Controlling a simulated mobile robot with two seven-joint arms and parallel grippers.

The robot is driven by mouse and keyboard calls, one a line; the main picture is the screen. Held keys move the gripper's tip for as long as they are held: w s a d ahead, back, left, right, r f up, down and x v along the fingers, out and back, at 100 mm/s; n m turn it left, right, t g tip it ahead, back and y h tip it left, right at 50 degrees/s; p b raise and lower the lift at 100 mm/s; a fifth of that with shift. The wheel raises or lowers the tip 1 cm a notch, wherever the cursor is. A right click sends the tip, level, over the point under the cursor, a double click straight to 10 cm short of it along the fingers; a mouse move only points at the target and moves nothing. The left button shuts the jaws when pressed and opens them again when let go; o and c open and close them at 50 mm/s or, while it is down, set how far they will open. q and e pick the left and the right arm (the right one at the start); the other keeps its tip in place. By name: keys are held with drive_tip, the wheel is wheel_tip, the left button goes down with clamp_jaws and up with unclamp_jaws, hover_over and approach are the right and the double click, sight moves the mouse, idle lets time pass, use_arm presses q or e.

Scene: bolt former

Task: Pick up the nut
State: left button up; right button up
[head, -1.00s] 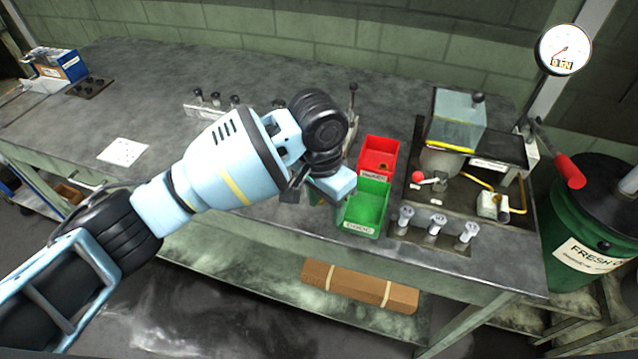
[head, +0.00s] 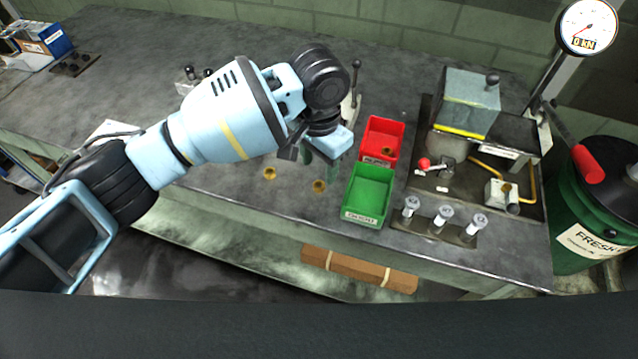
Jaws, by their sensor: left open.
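Two brass-coloured nuts lie on the grey bench near its front edge: one left nut (head: 269,173) and one right nut (head: 319,185). Another small brass-coloured piece (head: 388,151) sits in the red bin (head: 380,132). My left gripper (head: 308,154) is open, just above and behind the two nuts in the head view, with no nut seen between its fingers. The wrist hides part of the fingers, and its height over the bench is hard to tell. My right gripper is not in view.
A green bin (head: 369,190) stands right of the nuts, in front of the red bin. A press station (head: 468,105) and several clear-topped metal posts (head: 443,214) are further right. An upright lever (head: 355,90) rises behind my gripper. The bench's front edge is close to the nuts.

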use_arm(q)
wheel_tip(320, 180, down, 5)
drive_tip(key=shift+s, duration=0.1)
idle(0.3)
clamp_jaws()
drive_tip(key=shift+r, duration=0.15)
wheel_tip(320, 180, up, 10)
drive_tip(key=shift+p, duration=0.35)
idle(0.4)
